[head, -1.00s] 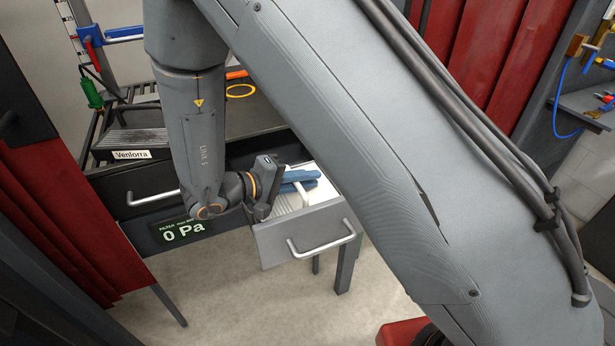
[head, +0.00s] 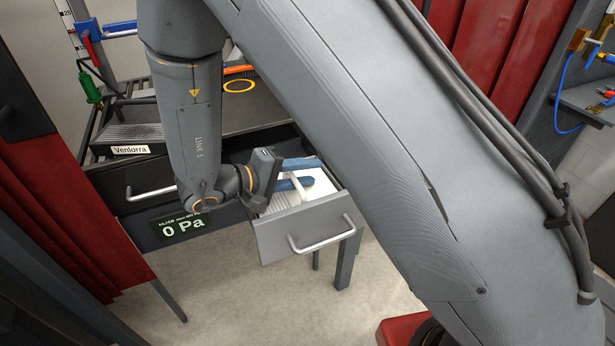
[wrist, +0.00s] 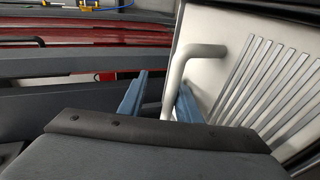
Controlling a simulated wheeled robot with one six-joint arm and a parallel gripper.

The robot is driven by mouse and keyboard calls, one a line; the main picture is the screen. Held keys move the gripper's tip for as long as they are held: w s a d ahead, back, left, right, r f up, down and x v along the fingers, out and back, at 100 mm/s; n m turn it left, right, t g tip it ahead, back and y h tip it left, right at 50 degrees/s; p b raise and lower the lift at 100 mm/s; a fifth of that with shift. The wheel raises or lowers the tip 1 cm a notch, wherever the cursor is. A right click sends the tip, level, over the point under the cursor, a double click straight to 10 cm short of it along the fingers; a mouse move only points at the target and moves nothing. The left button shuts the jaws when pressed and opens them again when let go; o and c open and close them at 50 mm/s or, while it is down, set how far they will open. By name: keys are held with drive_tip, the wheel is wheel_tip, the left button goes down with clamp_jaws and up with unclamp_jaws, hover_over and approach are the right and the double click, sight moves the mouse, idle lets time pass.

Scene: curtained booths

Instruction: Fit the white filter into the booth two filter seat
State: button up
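The white filter (head: 320,184) lies in the open grey drawer (head: 304,230). In the wrist view the white filter (wrist: 222,22) fills the right side, with pale parallel slats and a bent white handle (wrist: 174,78). My gripper (head: 300,174) has its blue fingers spread above the filter. In the wrist view my gripper (wrist: 159,100) has one finger on each side of the handle, with a clear gap to the left finger. Contact with the right finger cannot be told. A panel (head: 184,225) reads "FILTER" and "0 Pa". I cannot make out the booth two filter seat.
A dark bench with a "Venlorra" label (head: 130,149) stands behind the drawer. Red curtains (head: 60,225) hang at the left and at the back right (head: 495,50). A side shelf (head: 590,105) is at the right. Bare floor (head: 250,300) lies in front.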

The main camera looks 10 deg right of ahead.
drive_tip(key=v, duration=1.1)
drive_tip(key=shift+s+a, duration=0.1)
drive_tip(key=shift+a, duration=0.15)
drive_tip(key=shift+r, duration=0.1)
